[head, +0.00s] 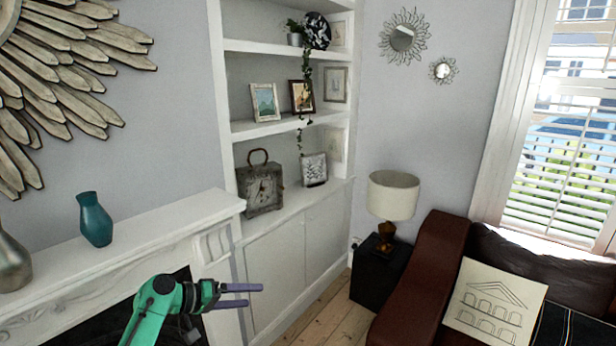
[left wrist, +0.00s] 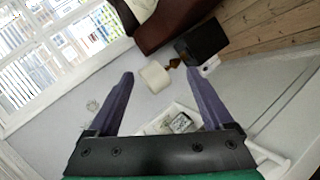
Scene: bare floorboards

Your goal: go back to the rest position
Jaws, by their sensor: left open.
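My left gripper (head: 240,295) comes in at the bottom of the head view, with a green arm and two purple-grey fingers pointing right. It is in front of the fireplace and the white built-in cabinet. In the left wrist view, the left gripper (left wrist: 158,90) shows its two fingers spread wide with nothing between them but the room behind. My right gripper is not in either view.
A white mantel (head: 130,252) with a teal vase (head: 95,220) is close to my left arm. White shelves (head: 275,130) stand behind. A lamp (head: 393,196) on a black side table (head: 378,275) and a brown sofa (head: 425,270) are at right. Some floorboards (head: 322,320) are bare.

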